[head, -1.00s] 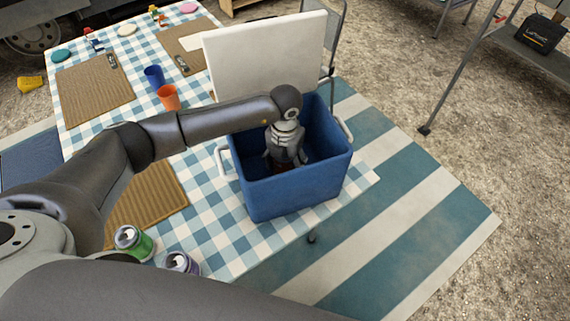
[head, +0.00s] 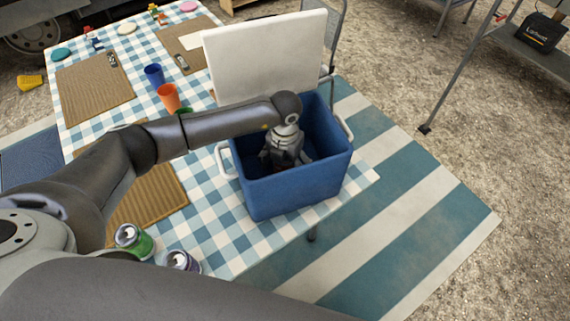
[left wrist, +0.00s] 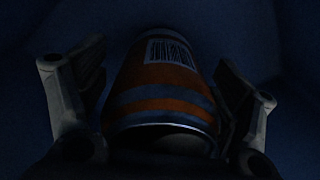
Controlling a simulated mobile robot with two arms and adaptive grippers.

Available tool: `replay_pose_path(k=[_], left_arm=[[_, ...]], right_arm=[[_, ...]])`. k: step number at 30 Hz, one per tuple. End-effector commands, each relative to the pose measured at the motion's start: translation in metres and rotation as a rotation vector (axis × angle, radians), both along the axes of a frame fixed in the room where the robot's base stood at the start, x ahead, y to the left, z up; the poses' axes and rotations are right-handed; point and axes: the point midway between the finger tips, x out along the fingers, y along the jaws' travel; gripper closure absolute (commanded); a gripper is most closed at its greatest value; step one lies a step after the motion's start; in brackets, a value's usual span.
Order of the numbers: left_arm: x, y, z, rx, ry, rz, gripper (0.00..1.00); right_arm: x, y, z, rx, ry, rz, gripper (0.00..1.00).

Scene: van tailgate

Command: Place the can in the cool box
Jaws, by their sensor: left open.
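The blue cool box (head: 298,190) stands on the table's near right end with its white lid (head: 265,58) raised. My left gripper (head: 285,163) reaches down inside it, fingers spread open. In the left wrist view an orange and grey striped can (left wrist: 165,85) with a barcode lies between the two open fingers, with dark blue around it. Gaps beside the can are hard to judge in the dark. The head view does not clearly show this can. My right gripper is not in view.
A green can (head: 133,240) and a purple can (head: 181,262) stand at the table's near edge. An orange cup (head: 168,97) and a blue cup (head: 154,75) stand left of the lid. Woven mats (head: 95,90) cover parts of the checked cloth.

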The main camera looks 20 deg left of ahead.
Motion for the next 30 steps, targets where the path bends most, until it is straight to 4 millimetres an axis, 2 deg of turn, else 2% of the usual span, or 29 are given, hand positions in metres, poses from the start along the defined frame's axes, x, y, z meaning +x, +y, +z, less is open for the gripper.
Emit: replay_pose_path(k=[5, 15, 19, 24, 30], left_arm=[[0.001, 0.0, 0.012, 0.0, -0.003, 0.0, 0.15], [0.001, 0.0, 0.083, -0.001, -0.005, -0.002, 0.15], [0.001, 0.0, 0.105, -0.001, -0.005, 0.0, 0.15], [0.001, 0.0, 0.12, 0.0, -0.002, 0.0, 0.15], [0.0, 0.0, 0.123, 0.0, 0.0, 0.0, 0.15]], right_arm=[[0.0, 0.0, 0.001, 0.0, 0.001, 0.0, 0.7], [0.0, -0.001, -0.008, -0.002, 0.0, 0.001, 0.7], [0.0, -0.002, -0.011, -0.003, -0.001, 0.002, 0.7], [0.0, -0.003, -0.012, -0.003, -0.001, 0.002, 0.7], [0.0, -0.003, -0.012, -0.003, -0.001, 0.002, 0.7]])
